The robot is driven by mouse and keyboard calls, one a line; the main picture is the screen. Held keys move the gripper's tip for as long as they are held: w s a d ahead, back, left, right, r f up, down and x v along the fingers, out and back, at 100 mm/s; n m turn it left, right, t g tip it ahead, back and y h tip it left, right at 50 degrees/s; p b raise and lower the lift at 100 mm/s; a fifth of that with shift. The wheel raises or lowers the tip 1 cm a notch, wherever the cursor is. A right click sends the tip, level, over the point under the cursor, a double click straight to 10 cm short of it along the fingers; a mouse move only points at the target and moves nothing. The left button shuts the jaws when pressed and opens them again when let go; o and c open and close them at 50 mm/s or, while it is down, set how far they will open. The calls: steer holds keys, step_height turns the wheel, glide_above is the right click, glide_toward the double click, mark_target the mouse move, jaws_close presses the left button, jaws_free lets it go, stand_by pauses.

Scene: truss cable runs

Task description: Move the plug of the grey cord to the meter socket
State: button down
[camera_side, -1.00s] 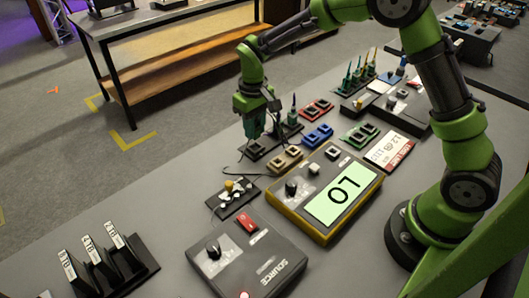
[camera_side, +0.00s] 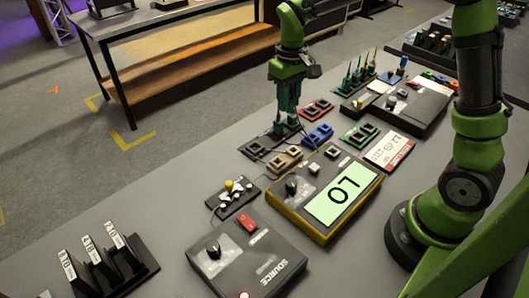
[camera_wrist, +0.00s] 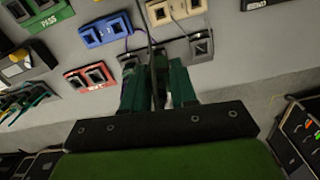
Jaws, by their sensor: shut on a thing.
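My gripper (camera_side: 285,130) is low over the grey socket strip (camera_side: 256,148), at its right part. In the wrist view my gripper (camera_wrist: 158,95) is shut on a plug mostly hidden between its green fingers. A dark grey cord (camera_wrist: 151,40) runs up from between them. I cannot tell whether the plug is still seated in the strip. A socket on the grey strip (camera_wrist: 201,45) looks empty. The meter (camera_side: 318,232) is a yellow-edged box with a green display reading "LO". A small square socket (camera_side: 332,153) sits at its far edge; no plug shows in it.
Tan (camera_side: 280,160), blue (camera_side: 317,135), red (camera_side: 316,110) and green (camera_side: 359,136) socket strips stand close by. A SOURCE box (camera_side: 245,262) and a small board with knobs (camera_side: 233,197) are at the front. Thin cords cross between them.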

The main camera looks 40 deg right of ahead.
steer(key=s+d+n, duration=0.1)
steer(key=s+d, duration=0.3)
steer(key=s, duration=0.9)
steer(key=shift+a+f, duration=0.1)
steer(key=shift+f, duration=3.05)
steer(key=shift+f, duration=0.8)
steer(key=c, duration=0.8)
jaws_free()
steer(key=shift+r, duration=2.5)
steer(key=shift+r, duration=0.1)
